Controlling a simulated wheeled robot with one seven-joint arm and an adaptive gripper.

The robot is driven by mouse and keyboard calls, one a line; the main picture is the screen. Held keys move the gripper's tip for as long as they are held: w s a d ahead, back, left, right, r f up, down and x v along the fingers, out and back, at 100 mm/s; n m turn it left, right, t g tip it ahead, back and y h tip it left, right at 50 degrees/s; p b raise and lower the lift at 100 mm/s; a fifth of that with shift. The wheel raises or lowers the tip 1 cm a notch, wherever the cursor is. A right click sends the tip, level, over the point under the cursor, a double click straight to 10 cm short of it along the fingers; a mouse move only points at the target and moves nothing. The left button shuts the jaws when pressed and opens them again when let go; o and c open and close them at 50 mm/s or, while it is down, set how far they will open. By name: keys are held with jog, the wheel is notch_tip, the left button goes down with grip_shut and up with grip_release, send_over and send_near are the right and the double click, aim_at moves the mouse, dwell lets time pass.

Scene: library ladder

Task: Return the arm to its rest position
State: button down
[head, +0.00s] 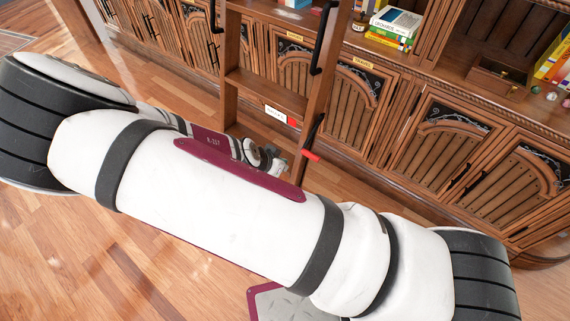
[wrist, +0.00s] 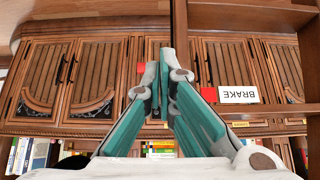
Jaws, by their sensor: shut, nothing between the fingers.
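My arm stretches across the head view from the left edge to the lower right, white with dark bands and a maroon panel. My gripper (head: 262,155) shows only partly behind it, near the foot of the wooden ladder (head: 232,50). In the wrist view, my gripper (wrist: 160,65) has two teal fingers that come together near their tips, with nothing held between them. Beyond the fingers are the cabinet doors (wrist: 105,70) and a ladder rail, seen upside down. A white "BRAKE" label (wrist: 238,95) is right of the fingers.
Carved wooden cabinets (head: 350,115) line the back. The ladder carries black handles (head: 323,40) and a lever with a red grip (head: 311,155). Books (head: 393,28) and a small open wooden box (head: 495,77) sit on the shelf. Wooden floor (head: 150,270) at the lower left is clear.

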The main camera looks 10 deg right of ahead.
jog(key=shift+r, duration=0.1)
dwell(0.5)
jog(key=s+a+r+n+g+y, duration=0.1)
jog(key=s+r+n+y, duration=0.2)
jog(key=r, duration=0.9)
jog(key=s+a+r+n+g+y, duration=0.15)
jog(key=s+r+y, duration=0.3)
jog(key=r, duration=0.85)
jog(key=s+d+r+n+t+h, duration=0.1)
jog(key=s+d+r+n, duration=0.1)
jog(key=s+d+r, duration=0.3)
jog(key=s+d+r+n+t+h, duration=0.1)
jog(key=s+d+r+n+t, duration=0.1)
jog(key=s+d+r, duration=0.3)
jog(key=s+r+n, duration=0.1)
jog(key=s+r, duration=0.3)
jog(key=r, duration=0.1)
jog(key=shift+d+r+n, duration=0.35)
